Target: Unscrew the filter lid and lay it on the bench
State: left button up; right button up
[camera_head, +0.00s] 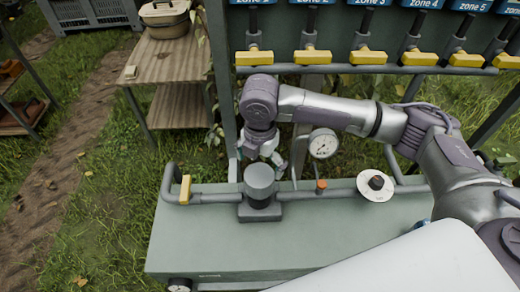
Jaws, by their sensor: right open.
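The filter (259,208) stands upright on the green bench (215,247), joined to the grey pipe. Its lid, a grey round cap (259,177), sits on top of the dark filter body. My right gripper (262,160) is open, just behind and above the lid, pointing down. The lid hides part of the fingertips, and I cannot tell whether they touch it. My left gripper is not in view.
A pressure gauge (322,143) stands behind the pipe, right of the gripper. A white disc with a black knob (377,184) and an orange cap (321,185) are to the right. Yellow valve handles (313,56) line the rack behind. The bench front is clear.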

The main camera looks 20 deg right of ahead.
aim_at(260, 174)
notch_tip(260, 174, down, 6)
jog(key=shift+r, duration=0.1)
jog(key=shift+d+f+p, duration=0.1)
jog(key=shift+f+p, duration=0.2)
jog(key=shift+f, duration=0.5)
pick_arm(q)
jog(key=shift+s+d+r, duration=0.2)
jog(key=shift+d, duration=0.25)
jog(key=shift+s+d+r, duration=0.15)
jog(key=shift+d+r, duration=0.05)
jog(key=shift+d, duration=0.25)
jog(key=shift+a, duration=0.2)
pick_arm(e)
jog(key=shift+c, duration=0.2)
